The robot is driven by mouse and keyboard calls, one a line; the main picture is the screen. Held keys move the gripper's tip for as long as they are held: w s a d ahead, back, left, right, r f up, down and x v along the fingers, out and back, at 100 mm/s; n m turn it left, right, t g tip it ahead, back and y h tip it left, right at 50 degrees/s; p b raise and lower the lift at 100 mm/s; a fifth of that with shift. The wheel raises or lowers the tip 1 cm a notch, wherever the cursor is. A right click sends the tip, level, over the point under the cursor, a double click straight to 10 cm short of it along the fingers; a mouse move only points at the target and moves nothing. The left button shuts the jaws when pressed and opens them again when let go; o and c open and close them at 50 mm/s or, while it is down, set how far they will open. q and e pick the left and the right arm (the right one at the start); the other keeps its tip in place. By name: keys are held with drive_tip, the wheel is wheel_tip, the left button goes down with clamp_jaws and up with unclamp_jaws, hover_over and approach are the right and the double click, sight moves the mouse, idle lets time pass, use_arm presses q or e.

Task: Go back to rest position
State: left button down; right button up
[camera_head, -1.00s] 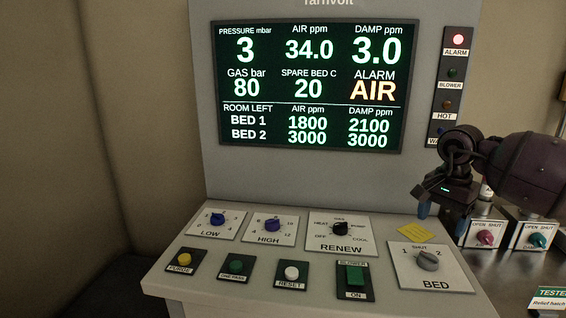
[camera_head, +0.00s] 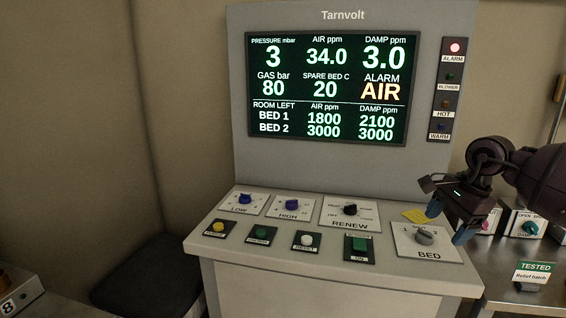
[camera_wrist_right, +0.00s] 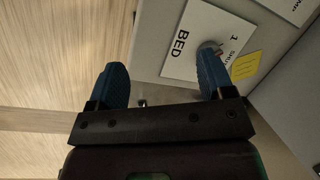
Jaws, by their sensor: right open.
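My right gripper (camera_head: 449,222) is in the head view at the right, in front of the console's right end by the BED plate. It is open and empty. Its two blue fingers stand apart in the right wrist view (camera_wrist_right: 163,82). One finger there partly covers the grey BED knob (camera_wrist_right: 208,46) on its white plate (camera_wrist_right: 183,55); I cannot tell from this whether they touch. In the head view the BED knob (camera_head: 425,237) shows beside the fingers. My left gripper is not in view.
The console (camera_head: 330,275) has a lit screen (camera_head: 326,88) reading ALARM AIR, and its red alarm lamp (camera_head: 455,48) glows. Knobs and buttons cover its sloped panel. A yellow note (camera_head: 416,215) lies near the BED plate. A TESTED sign (camera_head: 534,271) stands on the bench at right.

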drive_tip(key=a+r+m+t+y, duration=0.2)
drive_tip(key=a+r+m+y, duration=0.2)
drive_tip(key=a+m+y, duration=0.4)
drive_tip(key=a+r+m+t+y, duration=0.3)
drive_tip(key=a+r+m+y, duration=0.15)
drive_tip(key=a, duration=0.65)
drive_tip(key=s+d+f+m+t+h, duration=0.25)
drive_tip(key=f+m, duration=0.55)
drive_tip(key=m, duration=0.4)
drive_tip(key=s+d+f+m+t+h, duration=0.2)
drive_tip(key=s+f+m+t+h, duration=0.15)
drive_tip(key=f+m, duration=0.65)
drive_tip(key=s+d+f+m+t+h, duration=0.3)
drive_tip(key=f+m, duration=0.4)
drive_tip(key=m, duration=0.6)
drive_tip(key=s+d+f+m+g+h, duration=0.2)
drive_tip(key=s+f+m+h, duration=0.1)
drive_tip(key=s+f, duration=0.6)
drive_tip(key=s+d+f+m+g+h, duration=0.2)
drive_tip(key=s+f+m, duration=0.3)
drive_tip(key=s+f, duration=0.5)
drive_tip(key=s+h, duration=0.1)
drive_tip(key=s, duration=0.3)
drive_tip(key=shift+s+d+f+m+g, duration=0.25)
drive_tip(key=shift+s+f+m+g, duration=0.05)
drive_tip(key=shift+m, duration=0.05)
